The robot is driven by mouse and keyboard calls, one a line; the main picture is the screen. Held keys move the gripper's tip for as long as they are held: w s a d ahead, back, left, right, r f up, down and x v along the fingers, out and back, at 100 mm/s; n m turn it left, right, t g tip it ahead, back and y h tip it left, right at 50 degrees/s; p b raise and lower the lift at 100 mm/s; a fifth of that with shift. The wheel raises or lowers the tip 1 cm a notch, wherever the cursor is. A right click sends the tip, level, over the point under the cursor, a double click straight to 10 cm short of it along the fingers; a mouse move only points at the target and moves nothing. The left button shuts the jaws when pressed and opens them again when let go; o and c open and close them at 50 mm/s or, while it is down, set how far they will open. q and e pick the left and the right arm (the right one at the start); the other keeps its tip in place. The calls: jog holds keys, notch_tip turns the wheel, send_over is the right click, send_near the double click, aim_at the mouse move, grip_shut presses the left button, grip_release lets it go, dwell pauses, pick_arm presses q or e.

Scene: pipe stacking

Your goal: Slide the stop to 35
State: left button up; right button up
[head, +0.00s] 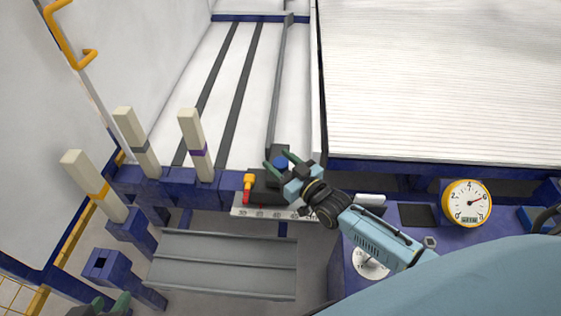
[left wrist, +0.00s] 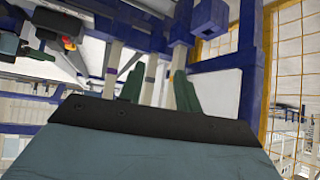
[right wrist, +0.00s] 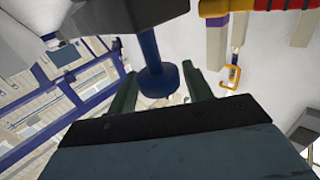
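The stop (head: 268,186) is a dark block on the rail at the front of the bed. It has a blue knob (head: 281,161) on top and a red-and-yellow lever (head: 248,187) at its left. A pale scale strip (head: 262,212) runs below it; its numbers are too small to read. My right gripper (head: 277,161) is open at the knob. In the right wrist view, the blue knob (right wrist: 156,82) shows between its spread fingers; contact is unclear. My left gripper (head: 108,305) is open and empty at the bottom left, away from the stop.
Several pale posts with coloured bands, such as the purple-banded post (head: 196,145), stand left of the stop. A grey channelled tray (head: 222,266) lies below. A yellow-rimmed dial (head: 466,203) sits on the blue bench at the right.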

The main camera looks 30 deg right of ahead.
jog(key=shift+o, duration=0.8)
jog(key=shift+s, duration=0.1)
jog(key=p+v, duration=0.2)
jog(key=v, duration=0.3)
jog(key=shift+s, duration=0.2)
pick_arm(q)
jog(key=s+a+f+g+y+p, duration=0.2)
jog(key=s+a+f+g, duration=0.2)
jog(key=f, duration=0.5)
jog(key=shift+s+a+f+g, duration=0.2)
jog(key=shift+s+a+g, duration=0.15)
jog(key=shift+s+g, duration=1.05)
pick_arm(e)
jog(key=v, duration=0.8)
pick_arm(q)
jog(key=shift+s+t, duration=0.25)
jog(key=shift+t, duration=0.05)
pick_arm(e)
jog(key=shift+w, duration=0.1)
